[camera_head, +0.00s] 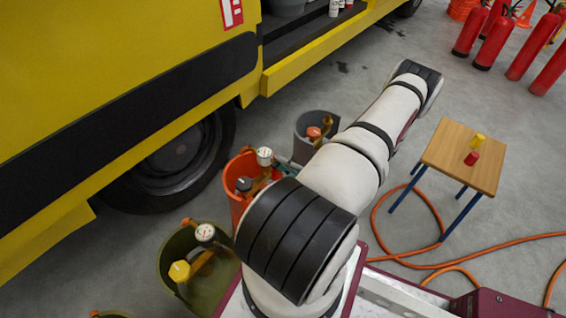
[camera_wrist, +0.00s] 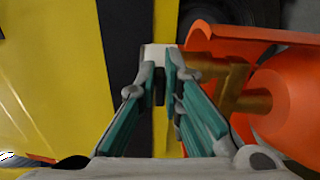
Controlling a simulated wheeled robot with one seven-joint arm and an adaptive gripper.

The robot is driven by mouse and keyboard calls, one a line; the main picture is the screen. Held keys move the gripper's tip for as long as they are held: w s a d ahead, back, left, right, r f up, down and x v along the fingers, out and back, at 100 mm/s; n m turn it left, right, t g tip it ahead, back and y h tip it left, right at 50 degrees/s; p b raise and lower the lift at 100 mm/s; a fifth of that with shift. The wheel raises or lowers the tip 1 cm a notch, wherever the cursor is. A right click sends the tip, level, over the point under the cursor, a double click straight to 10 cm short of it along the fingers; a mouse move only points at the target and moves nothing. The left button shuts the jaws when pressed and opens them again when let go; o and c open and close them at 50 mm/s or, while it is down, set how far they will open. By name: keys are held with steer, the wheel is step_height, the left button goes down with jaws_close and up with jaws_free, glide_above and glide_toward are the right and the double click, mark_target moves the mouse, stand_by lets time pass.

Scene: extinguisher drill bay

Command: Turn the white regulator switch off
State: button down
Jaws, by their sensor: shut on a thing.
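The white regulator switch (camera_wrist: 155,53) shows in the wrist view as a pale block at the fingertips, beside a brass pipe (camera_wrist: 232,85). My gripper (camera_wrist: 161,80) has its teal fingers close together on it. How far it is turned cannot be read. In the head view a bit of my gripper's teal (camera_head: 284,169) shows by the orange bucket (camera_head: 234,208); my arm hides the rest, and I cannot make out the white switch there. The orange bucket also shows in the wrist view (camera_wrist: 280,95). A round gauge (camera_head: 264,156) and a dark knob (camera_head: 243,184) stand at that bucket.
An olive bucket (camera_head: 170,250) with a yellow knob (camera_head: 180,271) and gauge stands nearer. A grey bucket (camera_head: 303,150) with an orange knob (camera_head: 314,132) stands behind. A yellow truck (camera_head: 120,60) borders the left. A wooden table (camera_head: 450,150) and orange hose (camera_head: 440,265) lie right.

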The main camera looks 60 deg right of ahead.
steer(key=shift+m, duration=0.3)
steer(key=c, duration=1.7)
jaws_free()
steer(key=v, duration=1.2)
steer(key=shift+f, duration=0.1)
